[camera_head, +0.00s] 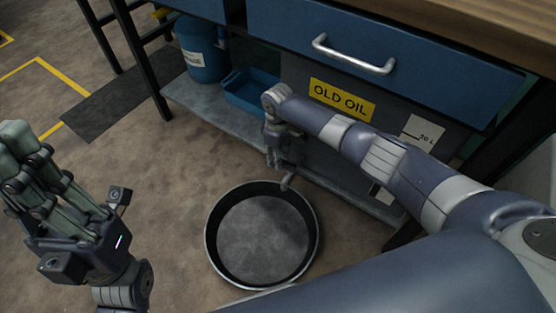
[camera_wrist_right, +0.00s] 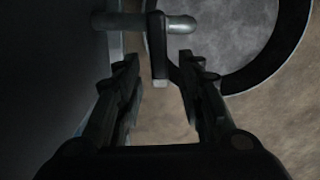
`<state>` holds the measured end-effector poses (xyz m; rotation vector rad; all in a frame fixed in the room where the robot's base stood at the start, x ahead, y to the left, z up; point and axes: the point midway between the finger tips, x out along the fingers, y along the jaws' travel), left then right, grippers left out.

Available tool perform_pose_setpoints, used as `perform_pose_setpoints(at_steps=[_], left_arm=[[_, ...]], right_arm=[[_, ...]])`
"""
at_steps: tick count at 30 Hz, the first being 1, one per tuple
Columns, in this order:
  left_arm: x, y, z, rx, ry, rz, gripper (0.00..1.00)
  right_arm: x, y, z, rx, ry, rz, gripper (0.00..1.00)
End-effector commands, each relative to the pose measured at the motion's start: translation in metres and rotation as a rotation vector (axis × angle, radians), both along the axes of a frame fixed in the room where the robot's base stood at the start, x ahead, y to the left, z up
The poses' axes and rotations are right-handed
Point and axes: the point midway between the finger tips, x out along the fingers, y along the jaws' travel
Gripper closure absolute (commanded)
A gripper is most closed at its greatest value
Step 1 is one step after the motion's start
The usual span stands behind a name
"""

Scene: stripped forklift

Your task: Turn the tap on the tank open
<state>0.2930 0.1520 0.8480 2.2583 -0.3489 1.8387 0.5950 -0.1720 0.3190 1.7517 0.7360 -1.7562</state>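The grey tank (camera_head: 297,82) stands under the workbench and carries a yellow OLD OIL label (camera_head: 342,100). The tap's spout (camera_head: 287,181) shows low beside my right gripper (camera_head: 277,162); the rest of the tap is mostly hidden by it. In the right wrist view, the tap (camera_wrist_right: 165,22) is a horizontal light pipe with a lever (camera_wrist_right: 160,65) pointing down. My right gripper (camera_wrist_right: 158,70) is open, its fingertips on either side of the lever's lower end, with gaps visible. My left gripper (camera_head: 30,150) is raised at the left, away from the tank; its finger opening is unclear.
A round black drain pan (camera_head: 210,245) lies on the floor below the tap. A blue drawer (camera_head: 400,75) with a metal handle overhangs the tank. A blue container (camera_head: 203,55) and a blue bin (camera_head: 250,92) stand on the lower shelf (camera_head: 195,98).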

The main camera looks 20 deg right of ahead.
Motion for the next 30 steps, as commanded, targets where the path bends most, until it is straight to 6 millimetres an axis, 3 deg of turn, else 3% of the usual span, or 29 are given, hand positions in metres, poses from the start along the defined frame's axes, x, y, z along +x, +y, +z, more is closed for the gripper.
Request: perform_pose_setpoints(at_steps=[3, 12, 17, 30], left_arm=[[0.0002, 0.0000, -0.0052, 0.000, 0.001, 0.000, 1.00], [0.0004, -0.0001, -0.0050, 0.001, 0.002, 0.001, 1.00], [0.0005, -0.0002, -0.0050, 0.001, 0.003, 0.000, 1.00], [0.0007, -0.0002, 0.0012, 0.001, 0.004, 0.000, 1.00]], right_arm=[[0.0002, 0.0003, -0.0083, 0.001, -0.001, 0.000, 0.65], [0.0003, 0.0003, -0.0089, 0.001, -0.001, 0.000, 0.65], [0.0003, 0.0005, -0.0088, 0.001, -0.001, 0.001, 1.00], [-0.0014, 0.0021, -0.0073, 0.001, -0.001, 0.043, 1.00]])
